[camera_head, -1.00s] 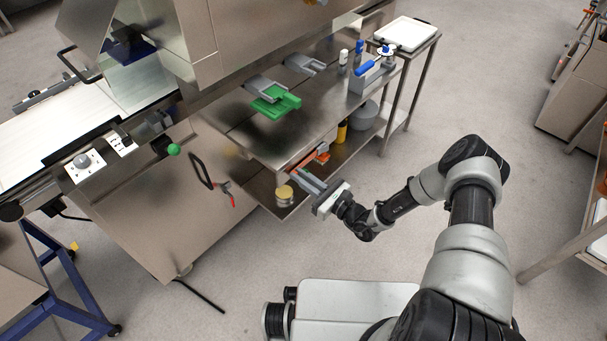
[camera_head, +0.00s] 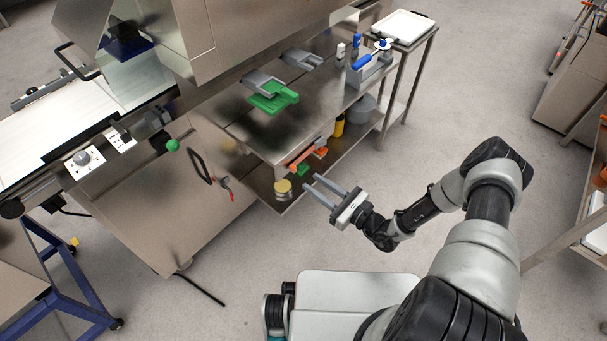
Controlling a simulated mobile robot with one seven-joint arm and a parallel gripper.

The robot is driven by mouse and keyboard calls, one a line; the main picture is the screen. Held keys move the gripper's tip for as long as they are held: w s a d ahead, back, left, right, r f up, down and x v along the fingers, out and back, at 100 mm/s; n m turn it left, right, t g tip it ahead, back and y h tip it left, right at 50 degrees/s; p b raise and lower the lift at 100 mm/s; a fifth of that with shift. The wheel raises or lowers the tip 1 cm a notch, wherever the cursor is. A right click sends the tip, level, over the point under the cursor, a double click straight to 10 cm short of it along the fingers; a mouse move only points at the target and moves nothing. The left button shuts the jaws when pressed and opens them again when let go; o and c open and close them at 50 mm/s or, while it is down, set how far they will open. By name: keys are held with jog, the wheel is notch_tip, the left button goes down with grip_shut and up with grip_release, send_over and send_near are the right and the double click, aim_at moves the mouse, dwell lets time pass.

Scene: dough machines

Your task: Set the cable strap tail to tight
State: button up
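An orange strap-like strip (camera_head: 306,156) lies slanted at the front edge of the steel bench. A small green piece (camera_head: 303,170) and another orange piece (camera_head: 320,153) show beside it; I cannot tell for sure which part is the strap tail, or whether it is tight. My gripper (camera_head: 312,182) is in front of and below the strip, to its right. Its two grey fingers are spread apart with nothing between them, and it appears apart from the strip.
A round yellow-topped tin (camera_head: 283,188) stands on the lower shelf left of my fingers. A black loop handle (camera_head: 199,166) and a red-handled part (camera_head: 225,184) are on the machine's front. The steel bench (camera_head: 300,112) overhangs the shelf. Open floor (camera_head: 330,235) lies in front.

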jog(key=v, duration=1)
jog(key=shift+p, duration=0.35)
